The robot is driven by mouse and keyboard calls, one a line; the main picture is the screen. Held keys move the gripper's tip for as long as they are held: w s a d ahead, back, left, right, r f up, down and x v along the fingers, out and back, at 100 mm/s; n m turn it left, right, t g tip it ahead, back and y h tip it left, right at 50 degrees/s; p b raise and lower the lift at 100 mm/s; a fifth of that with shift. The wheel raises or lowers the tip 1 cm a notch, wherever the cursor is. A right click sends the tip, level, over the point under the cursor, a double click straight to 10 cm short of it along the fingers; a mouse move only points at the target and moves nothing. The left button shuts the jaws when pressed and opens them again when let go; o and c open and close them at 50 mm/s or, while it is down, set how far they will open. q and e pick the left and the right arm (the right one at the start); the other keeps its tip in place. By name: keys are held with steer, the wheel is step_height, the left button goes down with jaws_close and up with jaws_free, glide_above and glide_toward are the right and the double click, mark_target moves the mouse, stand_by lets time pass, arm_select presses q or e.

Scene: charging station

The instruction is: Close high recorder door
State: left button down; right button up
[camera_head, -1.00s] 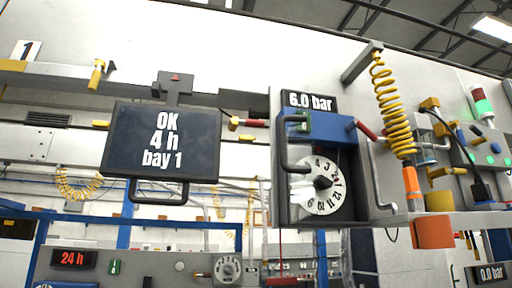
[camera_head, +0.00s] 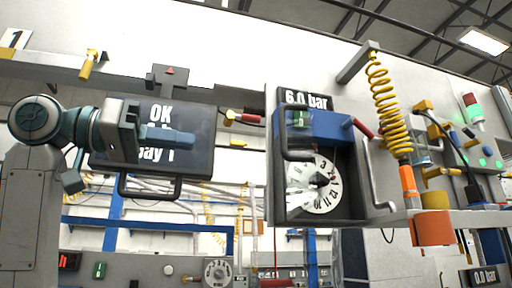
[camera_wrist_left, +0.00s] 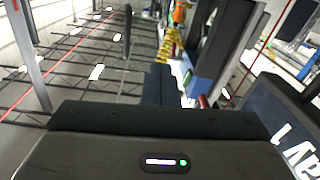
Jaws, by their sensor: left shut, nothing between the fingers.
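The high recorder (camera_head: 328,125) is a blue-topped dark box under a "6.0 bar" sign, right of centre in the head view. Its white numbered dial (camera_head: 322,190) is in plain sight. A bent grey handle (camera_head: 285,140) is at its left and another grey bar handle (camera_head: 374,180) at its right. I cannot tell which part is the door or how far it stands open. My left gripper (camera_head: 180,138) is shut and empty, left of the recorder and apart from it, in front of the dark screen. Its dark fingers (camera_wrist_left: 158,85) show in the wrist view. My right gripper is not in view.
The dark "bay 1" screen (camera_head: 195,165) with a handle (camera_head: 150,190) below hangs behind my left gripper. A yellow coiled hose (camera_head: 390,105) hangs right of the recorder above an orange block (camera_head: 432,228). Open space lies between screen and recorder.

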arm_select(q)
steer(key=s+r+m, duration=0.1)
steer(key=s+r, duration=0.1)
steer(key=s, duration=0.4)
steer(key=p, duration=0.5)
glide_toward(283, 156)
steer(key=w+d+r, duration=0.3)
steer(key=d+r, duration=0.2)
steer(key=d, duration=0.1)
steer(key=shift+s+f+m+g, duration=0.25)
steer(key=shift+m+g, duration=0.05)
steer(key=shift+g, duration=0.1)
steer(key=shift+a, duration=0.1)
